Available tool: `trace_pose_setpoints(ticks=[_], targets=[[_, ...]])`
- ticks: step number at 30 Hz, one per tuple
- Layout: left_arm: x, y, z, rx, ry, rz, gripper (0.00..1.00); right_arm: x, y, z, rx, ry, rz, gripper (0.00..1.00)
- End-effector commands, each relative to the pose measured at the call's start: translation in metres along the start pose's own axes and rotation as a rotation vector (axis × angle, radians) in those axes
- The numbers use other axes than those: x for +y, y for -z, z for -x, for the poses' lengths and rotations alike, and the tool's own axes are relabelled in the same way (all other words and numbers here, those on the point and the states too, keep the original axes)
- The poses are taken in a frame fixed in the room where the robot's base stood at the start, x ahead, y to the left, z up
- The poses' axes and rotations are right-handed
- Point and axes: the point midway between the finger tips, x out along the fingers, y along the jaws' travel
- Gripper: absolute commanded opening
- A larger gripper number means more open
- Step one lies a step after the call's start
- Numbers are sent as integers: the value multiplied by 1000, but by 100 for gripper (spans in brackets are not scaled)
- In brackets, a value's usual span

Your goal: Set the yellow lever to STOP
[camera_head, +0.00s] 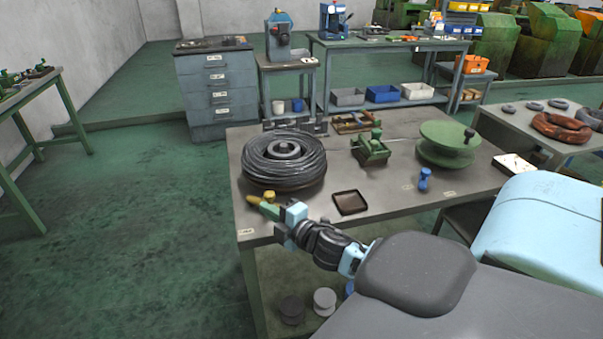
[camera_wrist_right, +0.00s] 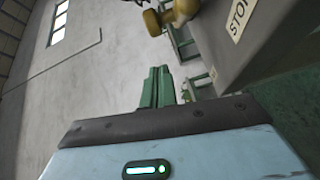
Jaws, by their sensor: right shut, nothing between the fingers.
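In the right wrist view the yellow lever (camera_wrist_right: 182,10) shows at the top, partly cut off by the frame. A STOP label (camera_wrist_right: 238,18) is on the table surface near it. My right gripper (camera_head: 268,210) is beside the lever, its green fingers partly overlapping it; contact cannot be told. In the wrist view the right gripper (camera_wrist_right: 156,88) is shut and empty, with the lever beyond its tips. My left gripper is not in view.
On the table (camera_head: 330,227) are a black cable coil (camera_head: 283,165), a small dark tray (camera_head: 349,202), a green clamp-like device (camera_head: 371,150), a green spool (camera_head: 448,145) and a blue knob (camera_head: 424,180). Open floor (camera_head: 120,230) lies to the left.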

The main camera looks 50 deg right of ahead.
Motion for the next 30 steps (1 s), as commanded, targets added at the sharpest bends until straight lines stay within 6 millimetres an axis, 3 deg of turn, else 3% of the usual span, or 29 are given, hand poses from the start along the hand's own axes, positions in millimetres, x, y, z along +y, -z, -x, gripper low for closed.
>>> trace_pose_setpoints(ticks=[3, 18, 30], targets=[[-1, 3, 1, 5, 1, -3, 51, 2, 0, 3, 2, 0, 0, 0], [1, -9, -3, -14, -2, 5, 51, 1, -14, 79, 3, 4, -2, 0], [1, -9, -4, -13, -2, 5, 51, 4, -18, 98, 4, 0, -1, 0]])
